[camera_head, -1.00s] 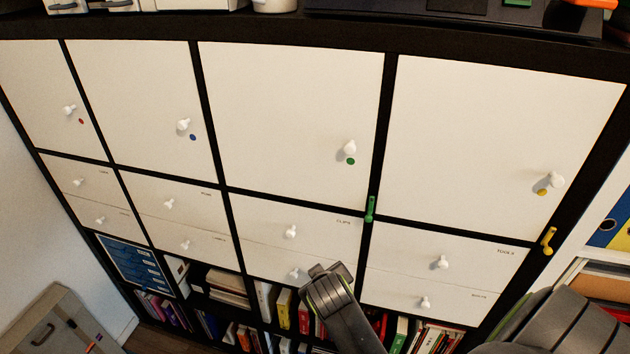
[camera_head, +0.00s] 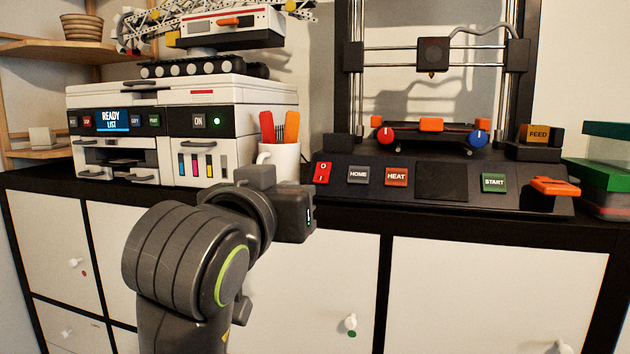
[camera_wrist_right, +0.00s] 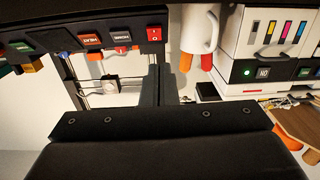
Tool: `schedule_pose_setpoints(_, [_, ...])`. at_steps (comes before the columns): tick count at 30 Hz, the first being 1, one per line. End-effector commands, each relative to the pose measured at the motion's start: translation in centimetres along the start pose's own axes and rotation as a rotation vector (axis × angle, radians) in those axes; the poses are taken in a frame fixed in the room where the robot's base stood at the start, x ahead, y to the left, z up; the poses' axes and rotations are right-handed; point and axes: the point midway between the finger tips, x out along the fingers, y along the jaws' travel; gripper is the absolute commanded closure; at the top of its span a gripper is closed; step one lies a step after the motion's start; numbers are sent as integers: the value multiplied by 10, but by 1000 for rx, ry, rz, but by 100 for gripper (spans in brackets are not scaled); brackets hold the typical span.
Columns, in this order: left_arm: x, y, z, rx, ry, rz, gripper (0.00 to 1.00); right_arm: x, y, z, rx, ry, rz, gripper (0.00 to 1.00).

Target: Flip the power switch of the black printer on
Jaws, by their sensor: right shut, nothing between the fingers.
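The black printer (camera_head: 345,190) is an open-frame 3D printer standing on the shelf top, right of centre in the head view. Its red power switch (camera_head: 321,173), marked O and I, is at the left end of the sloped front panel. Which side is pressed is too small to tell. In the right wrist view the panel is upside down, with the switch (camera_wrist_right: 157,33) at its end. My right gripper (camera_wrist_right: 162,72) is shut and empty, apart from the switch. In the head view its dark hand is in front of the mug, left of the switch; the fingers are hard to make out. My left gripper is not in view.
A white mug (camera_head: 283,160) with red and orange handles in it stands just left of the switch. A white printer (camera_head: 185,95) is further left, with a crane model (camera_head: 205,68) on top. Green boxes (camera_head: 600,176) stand at the far right. Cabinet doors (camera_head: 470,290) are below.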

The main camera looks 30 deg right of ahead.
Motion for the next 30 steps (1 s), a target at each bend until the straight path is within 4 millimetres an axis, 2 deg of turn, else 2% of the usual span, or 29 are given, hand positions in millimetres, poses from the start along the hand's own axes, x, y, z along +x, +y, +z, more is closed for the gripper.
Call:
schedule_pose_setpoints(1, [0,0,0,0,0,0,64,-6,3,-9,15,9,6,100])
schedule_pose_setpoints(5, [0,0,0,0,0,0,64,-15,7,-20,33,19,17,100])
schedule_pose_setpoints(17, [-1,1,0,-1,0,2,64,-14,8,-21,35,21,21,100])
schedule_pose_setpoints(23, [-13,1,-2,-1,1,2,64,3,10,-24,34,21,26,100])
schedule_pose_setpoints(30, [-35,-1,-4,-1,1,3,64,38,11,-26,31,21,27,100])
